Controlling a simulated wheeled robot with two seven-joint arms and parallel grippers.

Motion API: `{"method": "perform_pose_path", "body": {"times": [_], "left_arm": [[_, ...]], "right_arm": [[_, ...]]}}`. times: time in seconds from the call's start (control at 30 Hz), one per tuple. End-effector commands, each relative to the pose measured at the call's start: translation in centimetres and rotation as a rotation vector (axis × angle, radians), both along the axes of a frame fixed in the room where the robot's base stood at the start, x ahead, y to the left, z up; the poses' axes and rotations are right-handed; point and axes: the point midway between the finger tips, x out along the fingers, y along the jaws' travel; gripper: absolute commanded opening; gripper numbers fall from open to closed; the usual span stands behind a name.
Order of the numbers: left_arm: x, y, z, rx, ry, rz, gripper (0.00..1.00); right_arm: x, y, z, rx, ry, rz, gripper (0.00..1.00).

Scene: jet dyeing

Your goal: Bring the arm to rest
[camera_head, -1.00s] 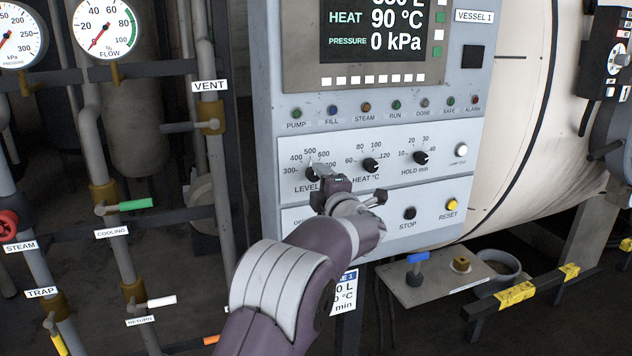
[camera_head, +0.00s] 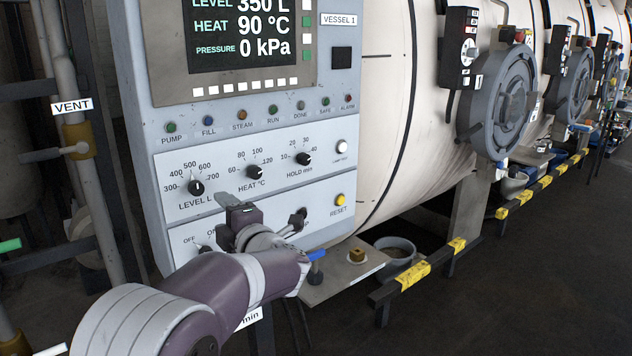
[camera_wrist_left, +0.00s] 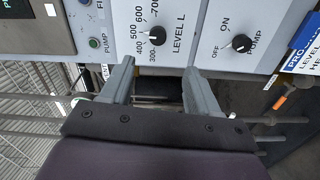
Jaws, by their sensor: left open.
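My left gripper (camera_head: 238,216) is in front of the lower part of the control panel (camera_head: 262,140). In the left wrist view its two fingers (camera_wrist_left: 158,88) are apart with nothing between them. The LEVEL knob (camera_head: 196,187) is clear of the gripper in the head view; in the left wrist view the LEVEL knob (camera_wrist_left: 157,36) and the PUMP knob (camera_wrist_left: 241,43) lie beyond the fingertips. The gripper and wrist partly hide the lower row of controls. The screen (camera_head: 240,35) reads LEVEL 350 L, HEAT 90 °C and PRESSURE 0 kPa. My right gripper is not seen.
A pipe with a VENT label (camera_head: 72,106) stands left of the panel. The pale vessel (camera_head: 400,110) is behind and right. A small shelf with a blue-handled valve (camera_head: 316,255) and a bucket (camera_head: 398,250) sit low right. Yellow-marked rails (camera_head: 412,276) run along the floor, with open floor beyond.

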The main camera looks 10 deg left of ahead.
Motion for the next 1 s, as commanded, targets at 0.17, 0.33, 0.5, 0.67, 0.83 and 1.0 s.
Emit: {"method": "perform_pose_path", "body": {"times": [0.17, 0.33, 0.5, 0.67, 0.83, 1.0], "left_arm": [[3.0, -6.9, -6.1, 0.182, 0.375, -0.46, 0.61], [-4.9, -14.2, -18.0, 0.477, 0.979, -1.095, 0.61], [-15.9, -14.5, -24.4, 0.614, 1.389, -1.466, 0.61], [-25.4, -12.3, -26.9, 0.671, 1.681, -1.691, 0.61], [-26.9, -11.3, -19.4, 0.677, 1.711, -1.689, 0.61], [-26.8, -11.3, -13.3, 0.675, 1.709, -1.688, 0.61]], "right_arm": [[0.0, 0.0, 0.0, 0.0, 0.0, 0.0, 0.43], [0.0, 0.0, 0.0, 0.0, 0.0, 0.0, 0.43], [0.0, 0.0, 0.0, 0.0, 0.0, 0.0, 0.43], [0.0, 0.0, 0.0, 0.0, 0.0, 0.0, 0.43], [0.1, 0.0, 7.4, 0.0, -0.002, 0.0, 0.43], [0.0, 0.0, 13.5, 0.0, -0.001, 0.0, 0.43]]}}
